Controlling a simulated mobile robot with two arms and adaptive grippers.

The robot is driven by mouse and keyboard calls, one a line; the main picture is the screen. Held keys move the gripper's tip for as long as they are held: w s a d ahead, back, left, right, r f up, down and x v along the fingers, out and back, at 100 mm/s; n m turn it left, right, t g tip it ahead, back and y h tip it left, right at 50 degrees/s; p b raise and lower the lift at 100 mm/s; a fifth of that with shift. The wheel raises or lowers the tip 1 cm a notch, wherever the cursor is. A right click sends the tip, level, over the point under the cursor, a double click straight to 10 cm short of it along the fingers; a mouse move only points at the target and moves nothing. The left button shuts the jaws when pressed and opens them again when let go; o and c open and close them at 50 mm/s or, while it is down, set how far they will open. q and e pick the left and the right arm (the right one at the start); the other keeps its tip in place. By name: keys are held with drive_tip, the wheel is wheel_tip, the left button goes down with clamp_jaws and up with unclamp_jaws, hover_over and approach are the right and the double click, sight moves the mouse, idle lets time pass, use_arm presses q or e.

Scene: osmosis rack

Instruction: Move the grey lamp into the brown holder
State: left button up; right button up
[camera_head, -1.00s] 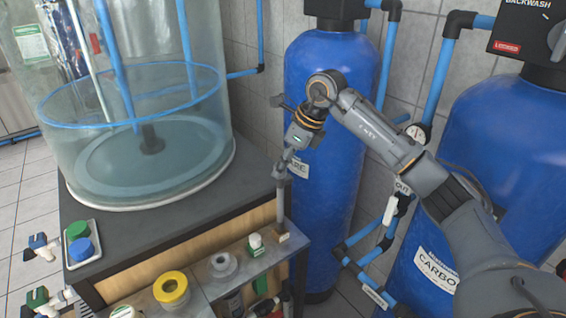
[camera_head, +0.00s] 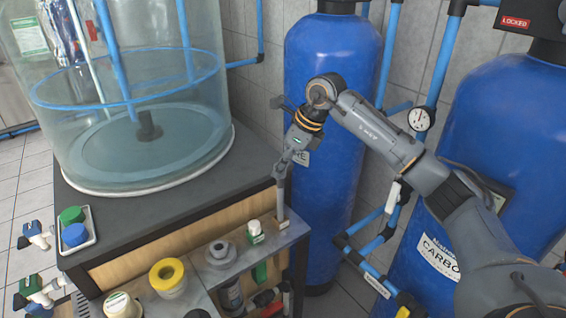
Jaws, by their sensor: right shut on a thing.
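The grey lamp (camera_head: 282,203) is a thin upright rod. My right gripper (camera_head: 283,170) is shut on its upper part, in front of the blue tank. The lamp's lower end meets a small brown holder (camera_head: 284,225) at the right end of the grey shelf. Whether the lamp is seated inside the holder or only touches it, I cannot tell. My left gripper is not in view.
The shelf (camera_head: 235,272) bears a yellow ring (camera_head: 168,277), a grey ring fitting (camera_head: 219,253) and a small green-and-white bottle (camera_head: 255,231). A clear tank (camera_head: 140,110) stands on the black-topped cabinet. Blue tanks (camera_head: 325,90) stand behind my right arm.

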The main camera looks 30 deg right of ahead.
drive_tip(key=shift+f+b, duration=1.6)
drive_tip(key=shift+f, duration=1.05)
wheel_tip(320, 180, down, 7)
drive_tip(key=b, duration=0.5)
drive_tip(key=shift+f, duration=0.2)
drive_tip(key=shift+f+b, duration=1)
drive_tip(key=shift+f, duration=0.25)
drive_tip(key=o, duration=1.3)
drive_tip(key=shift+r, duration=0.1)
